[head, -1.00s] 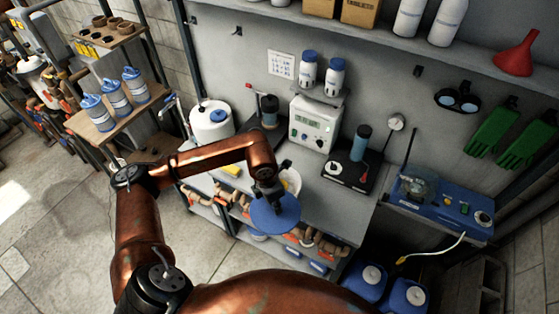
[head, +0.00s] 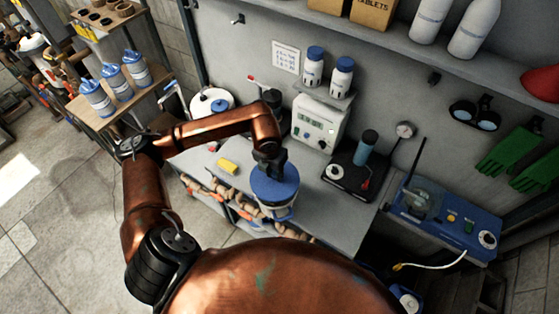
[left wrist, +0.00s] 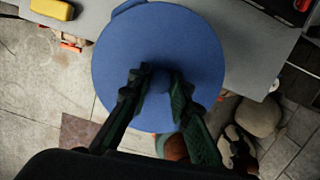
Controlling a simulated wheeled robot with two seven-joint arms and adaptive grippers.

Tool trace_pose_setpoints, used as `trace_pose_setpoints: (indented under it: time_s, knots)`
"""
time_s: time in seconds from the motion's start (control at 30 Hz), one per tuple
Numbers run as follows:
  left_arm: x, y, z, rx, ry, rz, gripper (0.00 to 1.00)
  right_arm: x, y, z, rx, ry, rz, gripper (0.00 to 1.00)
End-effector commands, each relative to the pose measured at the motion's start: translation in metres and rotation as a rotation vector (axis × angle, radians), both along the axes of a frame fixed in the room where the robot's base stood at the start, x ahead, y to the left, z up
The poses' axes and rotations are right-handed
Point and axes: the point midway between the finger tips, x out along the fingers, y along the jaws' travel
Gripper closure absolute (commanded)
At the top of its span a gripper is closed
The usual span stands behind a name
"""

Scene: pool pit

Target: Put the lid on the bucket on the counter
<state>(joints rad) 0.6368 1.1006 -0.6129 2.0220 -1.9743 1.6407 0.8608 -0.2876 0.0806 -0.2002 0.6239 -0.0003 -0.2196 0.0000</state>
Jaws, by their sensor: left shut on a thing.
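The blue round lid (head: 274,190) is in my left gripper (head: 268,162), which is shut on the knob at its middle. In the left wrist view the lid (left wrist: 150,40) fills the upper middle, with the gripper fingers (left wrist: 156,82) closed around the knob. The pale bucket (head: 279,212) shows just under the lid, near the counter's front edge. The lid covers its opening from above. I cannot tell whether the lid rests on the rim or is slightly above it. My right gripper is not in view.
The counter (head: 325,222) is clear to the right of the bucket. A yellow block (head: 228,167) lies to its left. A white control box (head: 318,121) and a black stand with a bottle (head: 352,172) are behind. Pipes hang below the counter front.

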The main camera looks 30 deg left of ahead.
Motion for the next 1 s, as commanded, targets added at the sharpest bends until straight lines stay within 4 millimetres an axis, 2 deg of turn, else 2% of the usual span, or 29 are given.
trace_pose_setpoints:
  time_s: [0.17, 0.27, 0.43, 0.53, 0.63, 0.83, 1.0]
  knots:
    - [-0.002, 0.003, -0.003, 0.0, 0.001, 0.008, 1.0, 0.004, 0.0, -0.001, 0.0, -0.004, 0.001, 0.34]
    - [-0.005, 0.006, -0.007, -0.001, 0.001, 0.014, 1.0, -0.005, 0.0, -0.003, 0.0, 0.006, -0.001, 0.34]
    - [-0.006, 0.008, -0.019, -0.001, 0.002, 0.019, 1.0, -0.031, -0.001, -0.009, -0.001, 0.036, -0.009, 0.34]
    - [-0.006, 0.008, -0.028, -0.001, 0.003, 0.02, 1.0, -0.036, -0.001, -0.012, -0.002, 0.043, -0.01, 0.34]
    - [-0.006, 0.008, -0.038, -0.001, 0.002, 0.019, 1.0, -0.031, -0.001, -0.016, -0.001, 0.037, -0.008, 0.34]
    - [-0.005, 0.007, -0.058, -0.001, 0.001, 0.017, 1.0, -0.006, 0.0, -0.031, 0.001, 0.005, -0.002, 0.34]
    - [-0.005, 0.007, -0.064, 0.0, 0.0, 0.015, 1.0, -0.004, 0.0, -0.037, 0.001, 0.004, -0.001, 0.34]
